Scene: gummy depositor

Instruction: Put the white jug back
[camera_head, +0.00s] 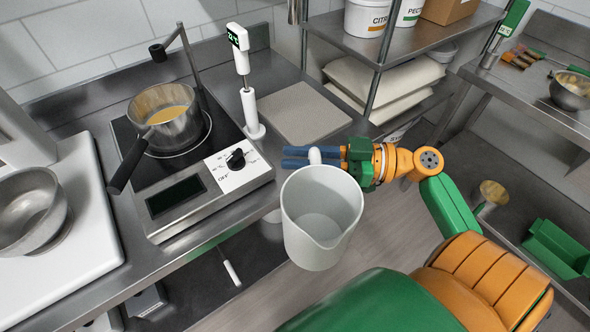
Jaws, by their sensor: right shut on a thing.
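The white jug (318,226) is in the middle of the head view, upright or nearly so, with its open mouth toward me. It looks empty inside. My right gripper (298,157) is shut on the jug's handle at the jug's far side, with its blue fingers pointing left. The jug is in front of the counter's edge, over the floor. I see no support under it. My left gripper is not in view.
An induction hob (205,193) carries a saucepan (168,118) of yellowish liquid. A white thermometer stand (248,100) and a square grey-beige mat (305,113) are behind the jug. A steel bowl (28,212) stands far left. Shelves (350,45) hold tubs and sacks.

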